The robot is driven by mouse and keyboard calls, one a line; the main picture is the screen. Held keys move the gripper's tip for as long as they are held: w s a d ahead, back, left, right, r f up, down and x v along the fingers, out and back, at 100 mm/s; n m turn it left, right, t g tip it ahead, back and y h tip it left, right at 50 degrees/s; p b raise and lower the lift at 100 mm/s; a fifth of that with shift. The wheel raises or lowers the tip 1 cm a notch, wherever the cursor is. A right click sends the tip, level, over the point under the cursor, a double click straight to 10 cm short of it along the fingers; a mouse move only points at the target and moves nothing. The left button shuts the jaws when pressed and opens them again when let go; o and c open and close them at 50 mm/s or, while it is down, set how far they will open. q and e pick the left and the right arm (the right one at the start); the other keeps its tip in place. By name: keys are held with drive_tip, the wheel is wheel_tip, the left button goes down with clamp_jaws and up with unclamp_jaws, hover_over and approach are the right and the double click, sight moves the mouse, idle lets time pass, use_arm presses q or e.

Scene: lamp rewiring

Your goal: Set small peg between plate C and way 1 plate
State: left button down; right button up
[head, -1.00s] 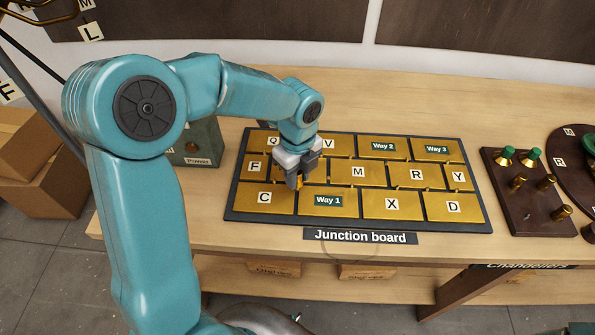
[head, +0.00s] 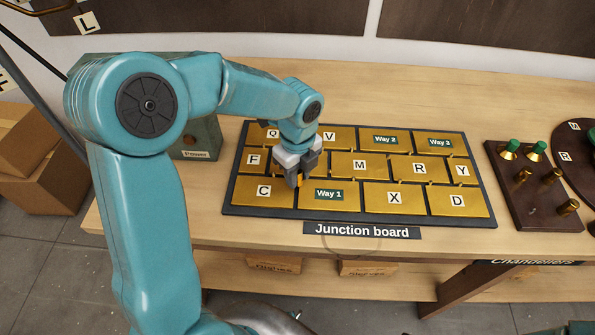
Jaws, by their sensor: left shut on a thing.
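The junction board (head: 345,214) lies on the workbench with brass plates in rows. Plate C (head: 262,200) is at the front left, and the way 1 plate (head: 328,205) is beside it on the right. My left gripper (head: 296,182) points down over the gap between these two plates, near their far ends. It is shut on the small peg (head: 299,181), of which only a bit of brass shows between the fingers. The peg's lower end is hidden, so I cannot tell whether it touches the plates. My right gripper is not in view.
Plates X (head: 394,209) and D (head: 457,212) continue the front row. A peg rack (head: 527,210) with several brass pegs, some green-topped, stands to the right. The green power box (head: 205,135) stands behind my arm at the left.

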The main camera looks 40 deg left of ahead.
use_arm(q)
drive_tip(key=shift+f, duration=0.25)
drive_tip(key=c, duration=0.8)
unclamp_jaws()
wheel_tip(320, 180, up, 16)
drive_tip(key=shift+r+p, duration=0.2)
drive_tip(key=shift+p, duration=0.2)
